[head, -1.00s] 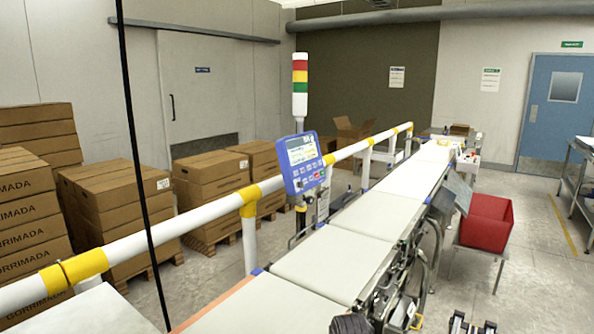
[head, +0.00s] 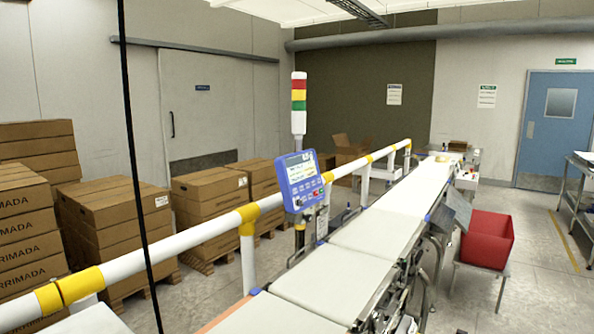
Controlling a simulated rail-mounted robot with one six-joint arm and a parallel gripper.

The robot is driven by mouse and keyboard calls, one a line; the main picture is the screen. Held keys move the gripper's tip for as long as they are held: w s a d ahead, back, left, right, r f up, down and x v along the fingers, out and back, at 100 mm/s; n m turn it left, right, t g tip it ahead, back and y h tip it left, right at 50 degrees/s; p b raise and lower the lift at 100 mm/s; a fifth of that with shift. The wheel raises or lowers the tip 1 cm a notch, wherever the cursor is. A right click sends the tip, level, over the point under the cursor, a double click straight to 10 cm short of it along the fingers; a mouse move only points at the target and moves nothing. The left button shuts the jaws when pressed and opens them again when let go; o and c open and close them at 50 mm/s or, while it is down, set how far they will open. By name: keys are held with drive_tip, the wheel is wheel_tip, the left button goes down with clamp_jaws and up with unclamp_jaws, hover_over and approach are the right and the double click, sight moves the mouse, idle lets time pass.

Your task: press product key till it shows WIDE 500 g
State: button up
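A blue control panel (head: 303,181) stands on a post beside the belt in the head view. It has a pale screen (head: 299,166) in its upper part and rows of small keys (head: 307,192) below, one of them red. The screen text is too small to read, so I cannot tell which product it shows. I cannot tell which key is the product key. My gripper is not in view.
The white conveyor belt (head: 385,230) runs from the front to the back right. A white and yellow guard rail (head: 190,238) passes beside the panel. A signal tower (head: 299,100) rises behind it. A red bin (head: 487,238) stands right of the belt; stacked cartons (head: 112,200) stand left.

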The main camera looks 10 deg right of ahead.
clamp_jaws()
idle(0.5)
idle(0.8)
